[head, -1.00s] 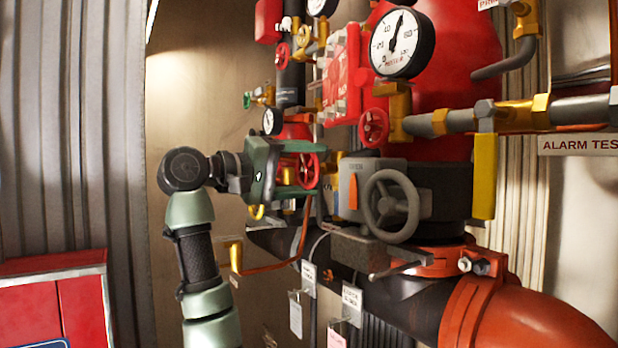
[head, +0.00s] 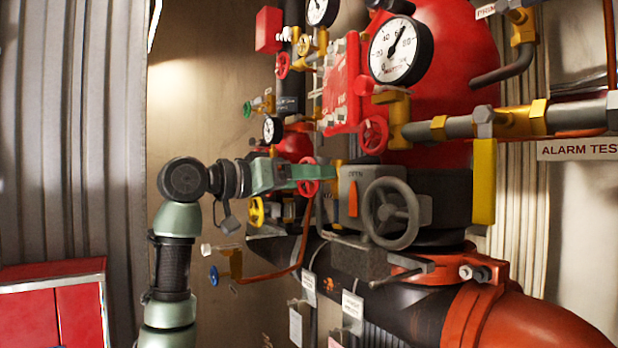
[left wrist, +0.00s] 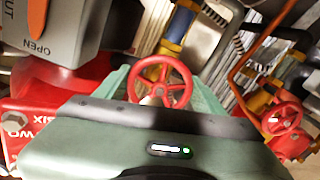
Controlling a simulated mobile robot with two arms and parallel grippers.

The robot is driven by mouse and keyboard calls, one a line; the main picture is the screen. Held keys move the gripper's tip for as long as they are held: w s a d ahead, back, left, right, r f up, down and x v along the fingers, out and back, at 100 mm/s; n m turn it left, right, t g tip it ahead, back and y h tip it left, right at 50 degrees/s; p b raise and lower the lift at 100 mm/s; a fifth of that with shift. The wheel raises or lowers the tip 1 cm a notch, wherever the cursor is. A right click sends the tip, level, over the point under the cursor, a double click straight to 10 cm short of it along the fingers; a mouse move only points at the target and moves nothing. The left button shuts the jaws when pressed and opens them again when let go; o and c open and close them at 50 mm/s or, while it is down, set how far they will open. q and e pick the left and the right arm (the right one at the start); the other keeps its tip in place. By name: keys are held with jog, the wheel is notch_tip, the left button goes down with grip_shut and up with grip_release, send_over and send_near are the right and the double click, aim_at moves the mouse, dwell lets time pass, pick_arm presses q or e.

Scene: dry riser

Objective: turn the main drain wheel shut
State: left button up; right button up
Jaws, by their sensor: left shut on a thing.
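A small red spoked wheel (head: 308,161) sits on the pipework left of the large grey handwheel. I take it for the main drain wheel, though I can read no label on it. My left gripper (head: 306,178) reaches it from the left and is shut on it. In the left wrist view the red wheel (left wrist: 160,82) lies between the two green fingers, which hide parts of its sides. My right gripper is in neither view.
A grey handwheel (head: 391,213) on a grey gearbox stands close to the right of my gripper. Another red wheel (head: 373,135) and a pressure gauge (head: 400,51) are above. A yellow wheel (head: 256,211) is just below my gripper. A red cabinet (head: 50,310) is at lower left.

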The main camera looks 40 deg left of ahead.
pick_arm(q)
jog(key=m, duration=0.2)
jog(key=m+p, duration=0.1)
jog(key=m, duration=0.1)
jog(key=shift+w+f+m, duration=0.1)
jog(key=shift+f+m, duration=0.1)
jog(key=shift+m, duration=0.1)
jog(key=shift+m+p, duration=0.55)
jog(key=shift+m, duration=1.95)
jog(key=o, duration=1.4)
jog(key=shift+c, duration=0.2)
jog(key=shift+r, duration=0.15)
